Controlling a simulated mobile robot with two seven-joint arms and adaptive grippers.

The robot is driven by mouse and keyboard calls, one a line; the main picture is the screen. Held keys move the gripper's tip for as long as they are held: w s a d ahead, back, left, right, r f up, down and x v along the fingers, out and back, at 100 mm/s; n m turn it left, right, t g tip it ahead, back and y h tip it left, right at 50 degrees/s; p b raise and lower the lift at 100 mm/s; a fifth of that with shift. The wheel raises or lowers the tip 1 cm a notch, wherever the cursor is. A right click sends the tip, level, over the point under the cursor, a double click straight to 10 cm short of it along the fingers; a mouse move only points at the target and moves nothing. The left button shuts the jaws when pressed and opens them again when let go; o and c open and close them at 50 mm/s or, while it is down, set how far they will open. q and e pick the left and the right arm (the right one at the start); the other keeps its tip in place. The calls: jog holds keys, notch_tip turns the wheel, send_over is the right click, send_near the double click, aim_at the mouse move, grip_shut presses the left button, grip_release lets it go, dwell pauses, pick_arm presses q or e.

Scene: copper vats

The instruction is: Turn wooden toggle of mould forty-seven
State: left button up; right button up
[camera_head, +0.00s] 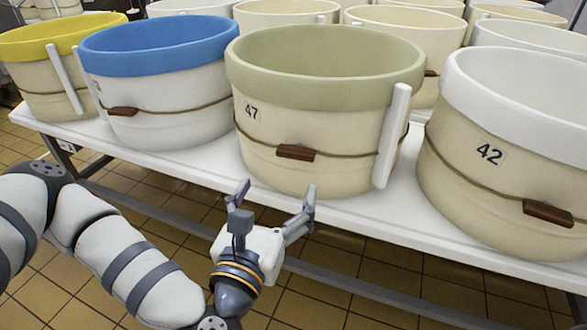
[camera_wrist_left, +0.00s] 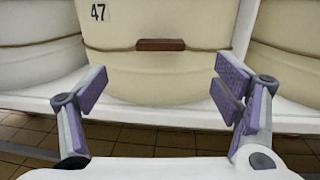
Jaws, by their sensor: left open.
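Mould forty-seven (camera_head: 310,105) is a cream tub with an olive-green rim and the number 47 on its front. It stands on the white table, and it also shows in the left wrist view (camera_wrist_left: 190,75). Its brown wooden toggle (camera_head: 295,152) lies level on the cord around the tub. The toggle shows in the left wrist view (camera_wrist_left: 160,45) above and between my fingers. My left gripper (camera_head: 276,190) is open and empty, below and in front of the toggle, apart from it. My right gripper is not in view.
A white-rimmed mould marked 42 (camera_head: 500,160) stands to the right and a blue-rimmed mould (camera_head: 160,85) to the left, each with a toggle. A white upright strip (camera_head: 391,135) stands at mould forty-seven's right side. The white table's (camera_head: 350,208) front edge lies close to my left gripper.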

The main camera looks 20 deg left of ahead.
aim_at(294, 157)
pick_arm(q)
jog(key=w, duration=1.1)
jog(key=shift+w+a+b, duration=0.1)
jog(key=shift+a+b, duration=0.2)
jog(key=shift+a, duration=0.1)
jog(key=c, duration=1.2)
